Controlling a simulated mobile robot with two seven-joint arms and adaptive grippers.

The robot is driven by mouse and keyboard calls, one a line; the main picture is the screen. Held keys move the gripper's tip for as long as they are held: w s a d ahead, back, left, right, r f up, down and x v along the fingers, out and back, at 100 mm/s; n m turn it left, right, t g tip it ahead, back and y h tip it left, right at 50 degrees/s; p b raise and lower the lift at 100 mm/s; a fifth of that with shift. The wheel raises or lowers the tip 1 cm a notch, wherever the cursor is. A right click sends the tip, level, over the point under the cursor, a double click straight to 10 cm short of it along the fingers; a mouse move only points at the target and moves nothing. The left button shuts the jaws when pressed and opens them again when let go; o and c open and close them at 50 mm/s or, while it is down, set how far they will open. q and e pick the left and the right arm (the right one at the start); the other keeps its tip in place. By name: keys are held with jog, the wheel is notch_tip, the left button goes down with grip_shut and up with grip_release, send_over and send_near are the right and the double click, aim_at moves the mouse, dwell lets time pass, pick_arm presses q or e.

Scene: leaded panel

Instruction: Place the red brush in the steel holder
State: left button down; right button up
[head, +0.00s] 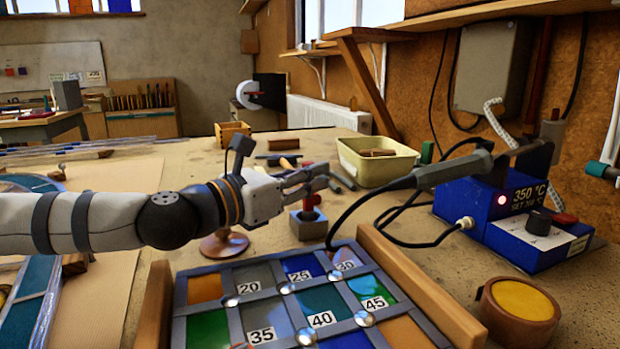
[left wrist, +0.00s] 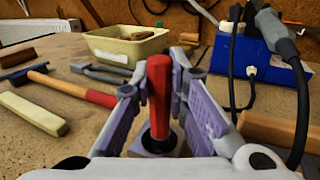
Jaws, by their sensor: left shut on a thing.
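The red brush (head: 311,199) stands upright at the steel holder (head: 308,229), a small grey block on the bench behind the leaded panel. My left gripper (head: 318,178) is shut on the brush's upper part. In the left wrist view the red brush (left wrist: 160,88) is between the two fingers. Its lower end meets a dark round opening in the top of the holder (left wrist: 153,150). How deep it sits is hidden. My right gripper is not in view.
The leaded panel (head: 245,310) with numbered glass lies in front, between wooden strips. A blue soldering station (head: 520,235) with a cable stands right. A cream tub (head: 378,165) is behind. A red-handled hammer (left wrist: 75,91) lies left in the wrist view.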

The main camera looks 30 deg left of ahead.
pick_arm(q)
jog(key=c, duration=1.6)
grip_release()
jog(key=shift+f, duration=0.1)
jog(key=shift+s+r, duration=0.1)
jog(key=shift+r, duration=0.25)
jog(key=p+v, duration=0.5)
jog(key=v, duration=0.7)
jog(key=shift+f, duration=0.15)
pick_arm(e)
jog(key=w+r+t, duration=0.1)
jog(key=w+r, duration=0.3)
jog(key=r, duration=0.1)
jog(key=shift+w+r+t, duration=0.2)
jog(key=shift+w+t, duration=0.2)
